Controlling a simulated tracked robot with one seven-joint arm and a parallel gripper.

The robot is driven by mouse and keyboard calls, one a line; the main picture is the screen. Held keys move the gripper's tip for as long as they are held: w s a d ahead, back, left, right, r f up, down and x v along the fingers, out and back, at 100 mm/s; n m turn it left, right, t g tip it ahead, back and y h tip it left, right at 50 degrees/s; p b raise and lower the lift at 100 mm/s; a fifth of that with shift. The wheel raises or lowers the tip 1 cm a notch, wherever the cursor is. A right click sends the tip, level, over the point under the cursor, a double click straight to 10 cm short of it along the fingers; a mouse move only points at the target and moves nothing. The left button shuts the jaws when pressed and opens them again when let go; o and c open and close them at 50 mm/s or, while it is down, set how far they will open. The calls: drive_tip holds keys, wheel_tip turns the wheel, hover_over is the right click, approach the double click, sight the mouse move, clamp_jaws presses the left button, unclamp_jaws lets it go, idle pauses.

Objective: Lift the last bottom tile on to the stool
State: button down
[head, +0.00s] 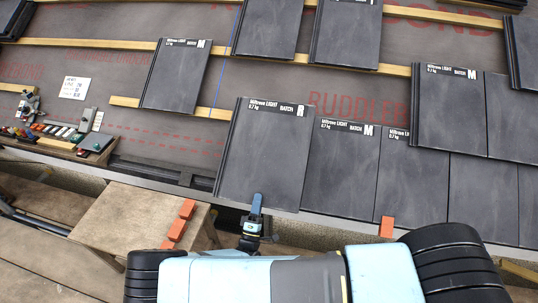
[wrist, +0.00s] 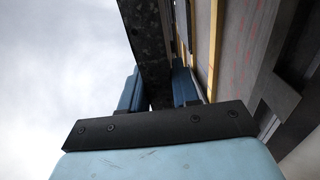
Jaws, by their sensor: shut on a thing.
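In the wrist view, the blue fingers of my gripper (wrist: 158,90) stand on either side of the tile's dark edge (wrist: 148,40). The tile is at the left end of the bottom row and covers part of its right neighbour (head: 338,170). I cannot tell how far it is off the roof. The wooden stool (head: 125,225) stands to the lower left, below the eave. Orange blocks (head: 180,222) lie along its right side.
More bottom tiles (head: 405,185) run to the right, with an orange block (head: 386,227) at their lower edge. Upper tiles (head: 177,78) lie on wooden battens (head: 90,43). A tray of tools (head: 70,138) sits at the left. Bare underlay lies left of the held tile.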

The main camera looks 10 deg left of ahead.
drive_tip(key=s+r, duration=0.5)
drive_tip(key=s, duration=0.4)
drive_tip(key=shift+s+a+h, duration=0.3)
drive_tip(key=shift+s+a, duration=0.05)
drive_tip(key=shift+a, duration=0.05)
idle(0.7)
drive_tip(key=shift+w, duration=0.1)
